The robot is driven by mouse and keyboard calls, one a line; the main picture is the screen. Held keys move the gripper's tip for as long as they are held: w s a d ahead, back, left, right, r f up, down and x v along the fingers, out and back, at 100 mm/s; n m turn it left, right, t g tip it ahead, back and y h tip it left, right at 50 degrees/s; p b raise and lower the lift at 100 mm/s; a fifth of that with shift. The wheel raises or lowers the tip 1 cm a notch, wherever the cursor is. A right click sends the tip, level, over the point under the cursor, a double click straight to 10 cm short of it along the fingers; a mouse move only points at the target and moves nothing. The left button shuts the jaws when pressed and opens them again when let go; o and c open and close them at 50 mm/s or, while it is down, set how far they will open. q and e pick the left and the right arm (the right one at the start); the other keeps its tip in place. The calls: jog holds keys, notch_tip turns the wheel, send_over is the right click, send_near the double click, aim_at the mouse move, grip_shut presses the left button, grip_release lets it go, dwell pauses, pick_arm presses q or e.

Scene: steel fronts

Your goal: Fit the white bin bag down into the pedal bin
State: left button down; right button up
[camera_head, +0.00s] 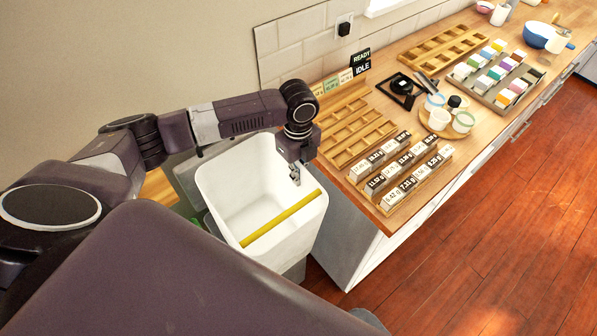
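The white bin bag (285,239) shows as an open, square-mouthed white shape, with a yellow strip (280,220) running across its front part. Its white outside covers most of what is under it. A grey part of the pedal bin (297,271) shows below the bag, and a grey panel, perhaps its lid, stands behind at the left. My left gripper (295,178) points down at the bag's back right rim. It is too small to tell whether its fingers are closed or hold the rim. My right gripper is not in view.
A wooden counter (400,215) stands right of the bin, its near corner close to the bag. It holds wooden racks (357,130), label blocks (405,165), jars (438,117) and a blue bowl (538,35). The red wooden floor (500,230) at the right is clear.

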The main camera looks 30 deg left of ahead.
pick_arm(q)
jog(key=shift+w+a+f+b, duration=0.5)
jog(key=shift+a+f+b, duration=0.15)
jog(key=shift+a+f, duration=0.5)
jog(key=shift+w+a+f+b, duration=0.65)
jog(key=shift+a+f, duration=0.35)
jog(key=shift+a, duration=0.35)
jog(key=shift+w+a+f+b, duration=0.4)
jog(key=shift+a+f+b, duration=0.3)
jog(key=shift+a+f, duration=0.45)
jog(key=b, duration=0.6)
send_over(281, 204)
jog(key=d, duration=0.1)
notch_tip(281, 204, down, 9)
jog(key=shift+h, duration=0.3)
jog(key=f+b, duration=0.3)
jog(key=f, duration=0.1)
jog(key=a+f+b, duration=0.1)
jog(key=f+b, duration=0.7)
jog(key=f, duration=0.1)
jog(key=shift+w+a+f, duration=0.1)
jog(key=shift+w+a, duration=0.05)
jog(key=shift+w, duration=0.05)
jog(key=c, duration=2.6)
grip_release()
jog(key=shift+c, duration=0.2)
